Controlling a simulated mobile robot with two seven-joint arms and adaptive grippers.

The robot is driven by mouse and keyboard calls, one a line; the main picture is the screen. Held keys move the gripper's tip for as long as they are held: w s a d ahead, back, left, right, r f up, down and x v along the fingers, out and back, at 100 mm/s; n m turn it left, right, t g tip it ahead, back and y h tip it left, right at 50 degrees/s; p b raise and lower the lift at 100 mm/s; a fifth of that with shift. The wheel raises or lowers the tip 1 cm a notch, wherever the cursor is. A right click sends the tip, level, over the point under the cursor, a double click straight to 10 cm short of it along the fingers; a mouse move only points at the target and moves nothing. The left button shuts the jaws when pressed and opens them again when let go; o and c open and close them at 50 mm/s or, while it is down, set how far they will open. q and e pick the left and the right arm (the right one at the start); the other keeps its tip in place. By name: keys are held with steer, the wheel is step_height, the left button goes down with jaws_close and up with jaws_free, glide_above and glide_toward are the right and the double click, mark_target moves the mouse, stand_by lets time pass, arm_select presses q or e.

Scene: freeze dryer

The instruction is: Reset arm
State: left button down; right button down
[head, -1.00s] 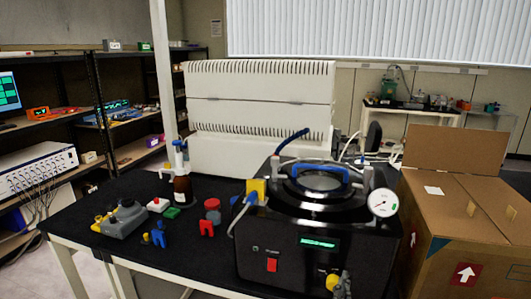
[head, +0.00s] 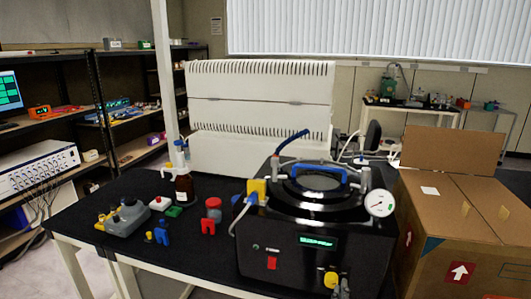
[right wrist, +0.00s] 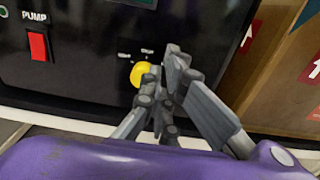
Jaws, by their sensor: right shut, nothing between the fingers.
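The freeze dryer (head: 310,255) is a black box with a round lidded chamber, a blue handle and a pressure gauge (head: 380,203) on top. Its front has a lit green display (head: 317,240), a red pump switch (head: 271,263) and a yellow knob (head: 331,280). My right gripper (right wrist: 172,62) is shut and empty in front of the front panel, beside the yellow knob in the right wrist view; I cannot tell whether it touches the knob. In the head view only a small part of the gripper (head: 343,288) shows at the bottom edge. My left gripper is out of view.
A cardboard box (head: 430,215) with an open flap stands close to the right of the dryer. A brown bottle (head: 184,188) and small coloured parts stand on the black bench (head: 90,215) at left. A white ribbed unit (head: 260,110) is behind.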

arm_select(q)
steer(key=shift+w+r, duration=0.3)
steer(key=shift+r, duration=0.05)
arm_select(e)
steer(key=shift+v, duration=1.05)
